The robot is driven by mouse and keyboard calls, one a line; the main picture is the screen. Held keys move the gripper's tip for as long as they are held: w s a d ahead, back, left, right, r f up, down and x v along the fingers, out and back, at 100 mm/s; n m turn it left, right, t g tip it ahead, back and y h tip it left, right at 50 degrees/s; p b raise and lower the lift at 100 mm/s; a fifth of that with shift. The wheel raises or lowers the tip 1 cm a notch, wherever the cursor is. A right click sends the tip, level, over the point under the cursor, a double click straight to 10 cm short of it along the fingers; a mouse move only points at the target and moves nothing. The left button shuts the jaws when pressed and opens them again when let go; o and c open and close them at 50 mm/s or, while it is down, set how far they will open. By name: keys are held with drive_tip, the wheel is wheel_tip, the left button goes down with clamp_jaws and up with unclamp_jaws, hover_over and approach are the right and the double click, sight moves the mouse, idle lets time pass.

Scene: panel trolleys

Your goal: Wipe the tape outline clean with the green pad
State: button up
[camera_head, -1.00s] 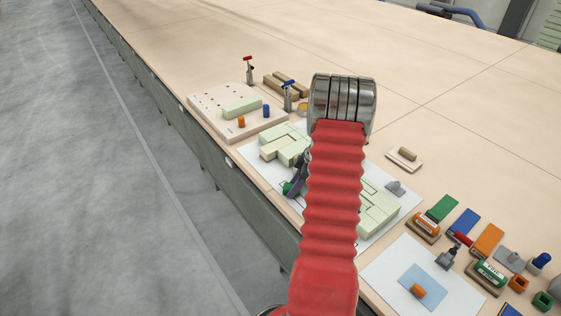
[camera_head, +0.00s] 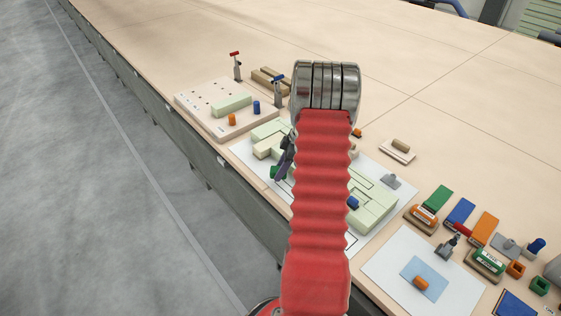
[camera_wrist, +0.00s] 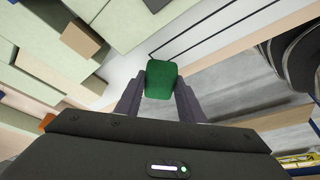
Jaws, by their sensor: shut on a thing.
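My gripper (camera_wrist: 160,100) is shut on the green pad (camera_wrist: 161,79), which sits between its two fingertips in the wrist view. In the head view the pad (camera_head: 275,172) shows as a small green patch by the sheet's front edge, with my arm covering much of the area. A white sheet (camera_wrist: 128,62) lies beneath, and a dark tape outline (camera_wrist: 192,40) runs across it beside the pad. I cannot tell whether the pad touches the sheet. Part of the outline is hidden by the pad and gripper.
Pale green blocks (camera_head: 372,208) stand on the sheet on both sides of my arm. A pegboard (camera_head: 205,120) with clamps lies beyond. Coloured pads, stamps and a second white sheet (camera_head: 385,262) are at right. The table edge drops to the floor at left.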

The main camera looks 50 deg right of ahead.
drive_tip(key=shift+r, duration=2.1)
drive_tip(key=w+a+r+m+h, duration=0.1)
drive_tip(key=w+a+r+m, duration=0.1)
drive_tip(key=a, duration=1.2)
drive_tip(key=w+a+r+m, duration=0.3)
drive_tip(key=w+a, duration=0.2)
drive_tip(key=a, duration=1)
drive_tip(key=w+a+r+m+h, duration=0.1)
drive_tip(key=w+a, duration=0.3)
drive_tip(key=a, duration=1)
drive_tip(key=shift+w+a+r+m+t+h, duration=0.15)
drive_tip(key=shift+r+m+t+h, duration=0.2)
drive_tip(key=shift+r+m, duration=0.4)
